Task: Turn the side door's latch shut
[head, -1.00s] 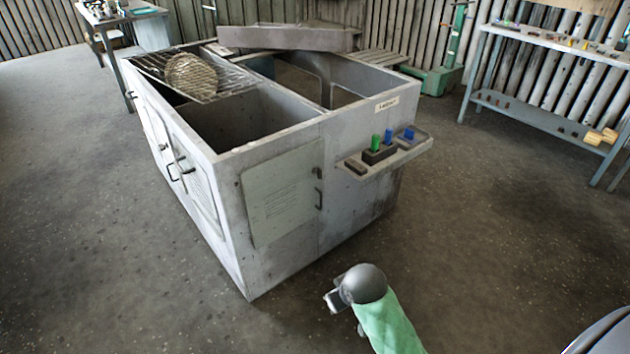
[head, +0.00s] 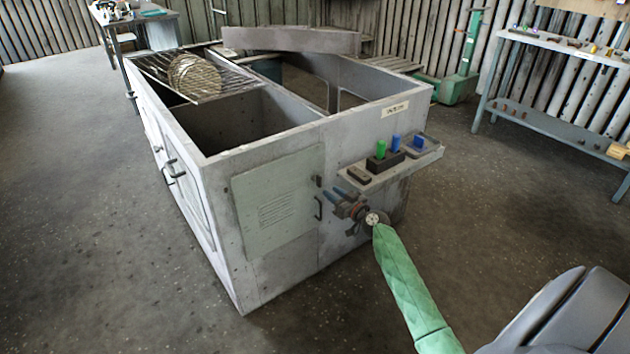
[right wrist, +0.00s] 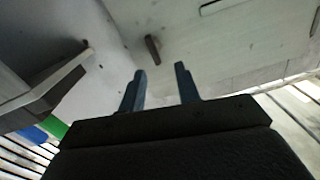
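The side door (head: 278,205) is a pale grey-green panel on the near face of the grey blower housing (head: 285,275). It looks closed against the housing. My left gripper is not in view.
A side shelf (head: 385,172) with green and blue items juts out just above my right gripper; its edge also shows at left in the right wrist view (right wrist: 45,85). A workbench (head: 560,120) stands at the back right. The floor left of the housing is clear.

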